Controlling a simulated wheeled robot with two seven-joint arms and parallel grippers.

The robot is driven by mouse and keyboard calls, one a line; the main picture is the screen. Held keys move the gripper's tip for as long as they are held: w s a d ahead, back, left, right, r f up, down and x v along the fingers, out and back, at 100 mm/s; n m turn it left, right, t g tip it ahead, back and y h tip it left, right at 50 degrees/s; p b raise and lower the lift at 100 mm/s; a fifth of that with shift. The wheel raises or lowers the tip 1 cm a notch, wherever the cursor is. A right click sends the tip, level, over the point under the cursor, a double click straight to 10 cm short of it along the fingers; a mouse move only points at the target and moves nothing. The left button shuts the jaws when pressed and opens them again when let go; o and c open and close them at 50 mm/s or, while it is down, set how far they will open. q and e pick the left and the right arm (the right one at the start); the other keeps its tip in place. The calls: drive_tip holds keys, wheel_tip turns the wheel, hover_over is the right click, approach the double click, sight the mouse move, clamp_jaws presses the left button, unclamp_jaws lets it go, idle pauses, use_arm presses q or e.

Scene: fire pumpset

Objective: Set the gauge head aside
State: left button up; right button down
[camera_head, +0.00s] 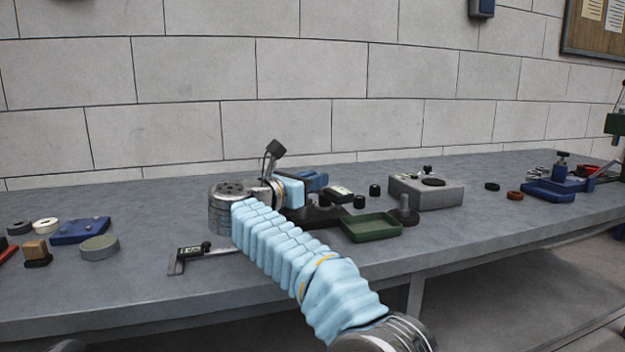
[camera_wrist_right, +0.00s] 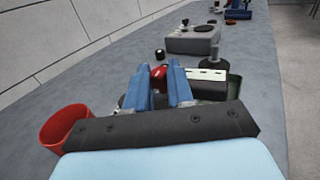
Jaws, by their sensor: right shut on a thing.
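My right gripper (camera_head: 318,181) is low over the middle of the bench, its blue fingers pointing right. In the right wrist view the two blue fingers (camera_wrist_right: 159,70) are slightly apart with a small red part (camera_wrist_right: 159,78) between them. I take this for the gauge head; the fingers hide most of it and I cannot make out its dial. In the head view the held part is hidden behind the fingers. My left gripper is not in view.
A green tray (camera_head: 371,228) and a grey block with a black disc (camera_head: 426,191) stand right of the gripper. A caliper (camera_head: 200,252) lies near the front edge. A red cup (camera_wrist_right: 62,127) shows at wrist-view left.

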drive_tip(key=c, duration=1)
unclamp_jaws()
drive_tip(key=b+v, duration=0.1)
drive_tip(key=v, duration=1.2)
drive_tip(key=shift+s+a+b, duration=0.25)
drive_tip(key=shift+a+b, duration=0.05)
drive_tip(key=shift+a, duration=0.05)
